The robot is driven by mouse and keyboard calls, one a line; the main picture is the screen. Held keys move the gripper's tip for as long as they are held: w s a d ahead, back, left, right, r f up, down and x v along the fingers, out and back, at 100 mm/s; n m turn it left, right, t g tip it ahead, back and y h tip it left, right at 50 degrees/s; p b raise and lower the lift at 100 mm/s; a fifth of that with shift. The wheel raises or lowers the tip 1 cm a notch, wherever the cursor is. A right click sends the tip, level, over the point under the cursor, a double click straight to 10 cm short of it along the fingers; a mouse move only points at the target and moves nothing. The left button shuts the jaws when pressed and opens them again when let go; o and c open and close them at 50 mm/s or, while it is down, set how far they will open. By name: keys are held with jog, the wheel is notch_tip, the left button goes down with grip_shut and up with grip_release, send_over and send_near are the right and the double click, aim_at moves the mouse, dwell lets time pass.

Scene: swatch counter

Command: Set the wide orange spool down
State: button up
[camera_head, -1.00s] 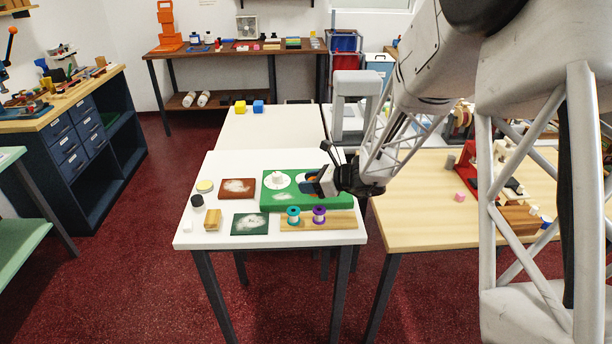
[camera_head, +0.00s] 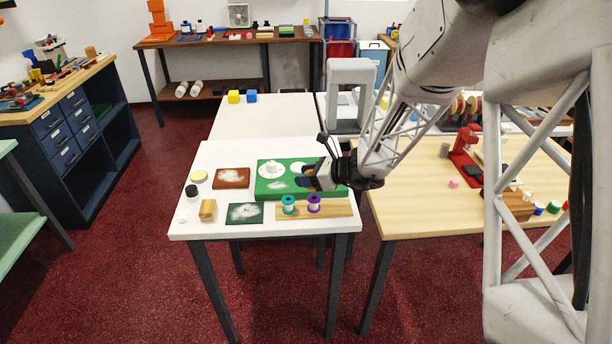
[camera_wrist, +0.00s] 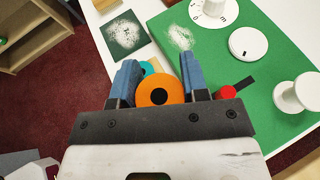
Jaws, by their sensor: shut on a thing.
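The wide orange spool (camera_wrist: 158,90) is between the two blue fingers of my gripper (camera_wrist: 158,82), which is shut on it. In the wrist view its round orange end and dark centre hole face the camera. In the head view my gripper (camera_head: 312,175) is over the right part of the green board (camera_head: 268,190) and hides most of the spool. The gap under the spool cannot be judged. A teal spool (camera_head: 289,204) and a purple spool (camera_head: 314,204) stand on a wooden strip (camera_head: 341,208) in front of the board.
The green board bears white dials (camera_wrist: 248,43), a white knob (camera_wrist: 296,92) and a red button (camera_wrist: 227,92). A dark green swatch (camera_head: 244,214), brown swatch (camera_head: 231,178) and wooden block (camera_head: 207,210) lie left on the white table (camera_head: 213,155). Its back is mostly clear.

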jog(key=s+d+f, duration=0.1)
jog(key=s+d, duration=0.3)
jog(key=s, duration=0.4)
jog(key=s+d+f, duration=0.1)
jog(key=s+d, duration=0.4)
jog(key=s, duration=0.4)
jog(key=shift+f+n+y, duration=0.3)
jog(key=shift+f, duration=0.1)
jog(key=shift+d, duration=0.1)
send_over(333, 206)
jog(key=shift+f, duration=0.75)
jog(key=shift+f, duration=0.1)
jog(key=shift+f, duration=1.65)
